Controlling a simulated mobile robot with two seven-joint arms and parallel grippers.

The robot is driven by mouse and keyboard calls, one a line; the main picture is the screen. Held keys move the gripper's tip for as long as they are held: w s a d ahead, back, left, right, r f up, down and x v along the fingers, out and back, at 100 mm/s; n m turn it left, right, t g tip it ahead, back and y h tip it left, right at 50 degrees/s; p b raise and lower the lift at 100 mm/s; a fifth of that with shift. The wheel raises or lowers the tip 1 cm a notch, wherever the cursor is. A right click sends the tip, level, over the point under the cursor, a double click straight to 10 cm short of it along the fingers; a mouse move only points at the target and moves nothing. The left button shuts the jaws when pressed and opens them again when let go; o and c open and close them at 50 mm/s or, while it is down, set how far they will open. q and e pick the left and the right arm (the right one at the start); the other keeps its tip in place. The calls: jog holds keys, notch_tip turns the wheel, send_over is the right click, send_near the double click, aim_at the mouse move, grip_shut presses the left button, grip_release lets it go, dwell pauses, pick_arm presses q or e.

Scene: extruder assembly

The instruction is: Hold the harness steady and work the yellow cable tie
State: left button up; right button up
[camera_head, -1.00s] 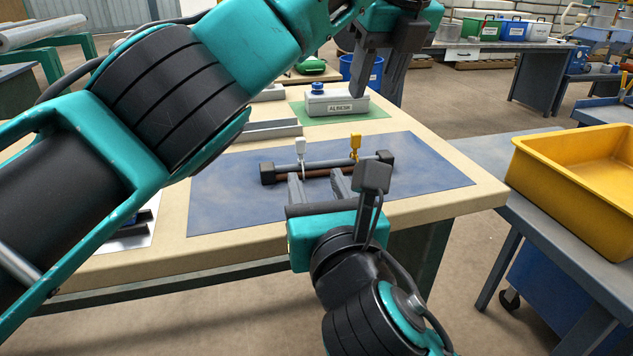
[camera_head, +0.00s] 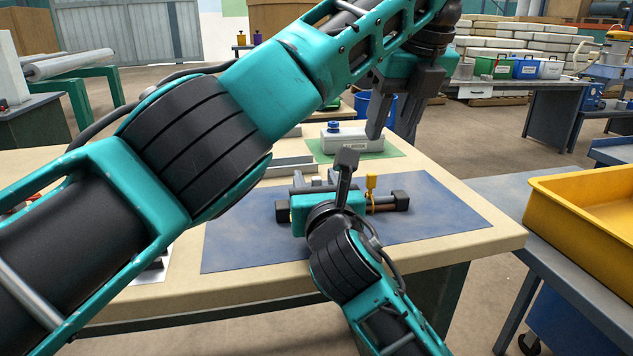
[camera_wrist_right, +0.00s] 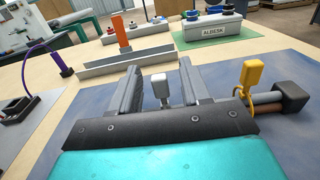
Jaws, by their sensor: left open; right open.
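The harness (camera_head: 385,205), a grey and a brown rod between black end blocks, lies on the blue mat (camera_head: 445,215). The yellow cable tie (camera_head: 371,186) stands upright around its right part; it also shows in the right wrist view (camera_wrist_right: 252,80). My right gripper (camera_head: 317,181) is open over the harness's left part, left of the yellow tie. In the right wrist view a white cable tie (camera_wrist_right: 160,86) stands between its open fingers (camera_wrist_right: 159,68); contact is not visible. My left gripper (camera_head: 394,128) is open and empty, above and behind the harness. My right gripper hides much of the harness.
A box labelled ALBESK (camera_head: 352,140) stands on a green mat behind. A grey tray (camera_wrist_right: 130,62) with an orange post (camera_wrist_right: 124,34) lies behind the blue mat. A yellow bin (camera_head: 590,205) stands on a side table to the right. The blue mat's right part is clear.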

jog(key=shift+w, duration=0.1)
grip_shut()
pick_arm(q)
jog(key=shift+c, duration=0.8)
